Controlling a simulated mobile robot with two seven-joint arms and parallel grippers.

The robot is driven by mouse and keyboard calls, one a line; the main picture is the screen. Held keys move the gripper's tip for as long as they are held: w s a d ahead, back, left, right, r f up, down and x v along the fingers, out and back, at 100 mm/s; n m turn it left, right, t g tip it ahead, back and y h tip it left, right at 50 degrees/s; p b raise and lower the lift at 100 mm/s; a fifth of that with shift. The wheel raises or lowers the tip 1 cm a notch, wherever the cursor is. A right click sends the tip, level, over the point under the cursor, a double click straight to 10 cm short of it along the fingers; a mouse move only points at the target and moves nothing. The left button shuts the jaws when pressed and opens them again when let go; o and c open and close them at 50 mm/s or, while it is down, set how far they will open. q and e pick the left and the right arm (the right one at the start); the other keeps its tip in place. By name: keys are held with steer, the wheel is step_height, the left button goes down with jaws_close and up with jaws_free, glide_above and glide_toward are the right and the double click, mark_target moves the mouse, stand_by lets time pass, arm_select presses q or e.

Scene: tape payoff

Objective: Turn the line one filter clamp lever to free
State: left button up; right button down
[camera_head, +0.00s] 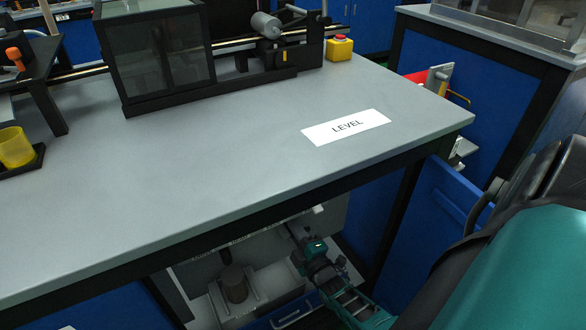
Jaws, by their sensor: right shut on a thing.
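My right gripper (293,233) reaches under the front edge of the worktop, into the open space below it. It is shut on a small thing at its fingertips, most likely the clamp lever. The lever itself is too small and dark to make out, and its angle cannot be told. A grey cylinder (235,285) stands on a pale base in that space, to the left of the gripper and apart from it. I cannot tell whether it is part of the line one filter. My left gripper is not in view.
The grey worktop (220,155) overhangs the gripper closely. On it are a LEVEL label (346,127), a dark clear-sided box (158,60), a yellow cup (15,147) and a yellow-red button box (339,48). A blue panel (450,205) stands right of the opening.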

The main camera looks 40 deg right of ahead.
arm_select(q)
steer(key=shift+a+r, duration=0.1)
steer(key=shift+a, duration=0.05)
arm_select(e)
steer(key=shift+d+r+n, duration=0.1)
steer(key=shift+r+n, duration=0.15)
steer(key=shift+n, duration=0.6)
steer(key=shift+r+n, duration=0.2)
steer(key=shift+n, duration=0.65)
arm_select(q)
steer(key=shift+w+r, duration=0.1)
arm_select(e)
steer(key=c, duration=1.1)
jaws_free()
